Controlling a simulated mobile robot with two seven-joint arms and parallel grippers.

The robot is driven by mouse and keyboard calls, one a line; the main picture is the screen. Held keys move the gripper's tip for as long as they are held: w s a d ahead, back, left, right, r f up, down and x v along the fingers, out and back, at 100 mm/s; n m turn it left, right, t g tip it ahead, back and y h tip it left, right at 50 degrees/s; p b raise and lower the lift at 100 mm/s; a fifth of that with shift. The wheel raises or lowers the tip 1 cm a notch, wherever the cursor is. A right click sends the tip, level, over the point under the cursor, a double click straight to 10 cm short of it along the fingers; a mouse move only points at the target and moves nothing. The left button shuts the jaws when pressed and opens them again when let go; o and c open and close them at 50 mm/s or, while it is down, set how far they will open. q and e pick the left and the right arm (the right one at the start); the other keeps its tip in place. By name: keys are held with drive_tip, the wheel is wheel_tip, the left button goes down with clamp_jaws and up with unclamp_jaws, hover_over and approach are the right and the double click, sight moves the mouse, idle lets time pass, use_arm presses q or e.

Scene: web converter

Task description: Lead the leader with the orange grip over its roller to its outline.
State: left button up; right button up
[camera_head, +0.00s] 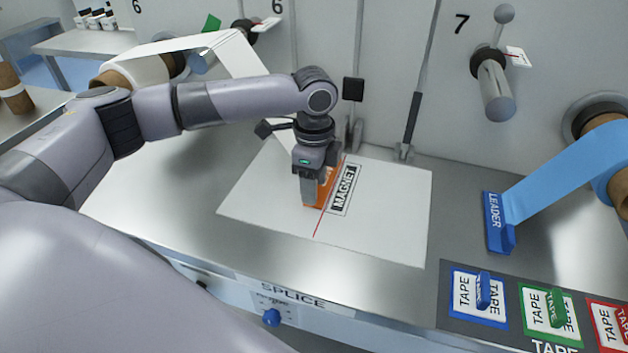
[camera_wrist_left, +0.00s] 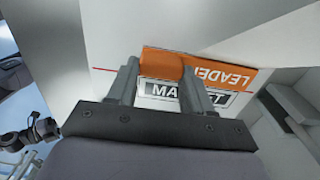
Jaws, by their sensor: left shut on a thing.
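My left gripper (camera_head: 311,200) points down and is shut on the leader's orange grip (camera_wrist_left: 161,66). In the head view the gripper hides part of the leader. A white web (camera_head: 245,60) runs from a roll at the left over a roller at station 6 and down behind my arm. My right gripper is out of view.
A blue leader (camera_head: 497,222) on a blue web lies at the right. Blue, green and red tape pads (camera_head: 480,297) sit at the front right. A bare roller (camera_head: 495,90) sticks out of the wall at station 7. The counter between sheet and blue leader is clear.

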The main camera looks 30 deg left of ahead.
use_arm(q)
drive_tip(key=shift+f, duration=0.1)
drive_tip(key=o, duration=1.2)
wheel_tip(320, 180, up, 7)
drive_tip(key=shift+r, duration=0.1)
drive_tip(key=shift+s, duration=0.1)
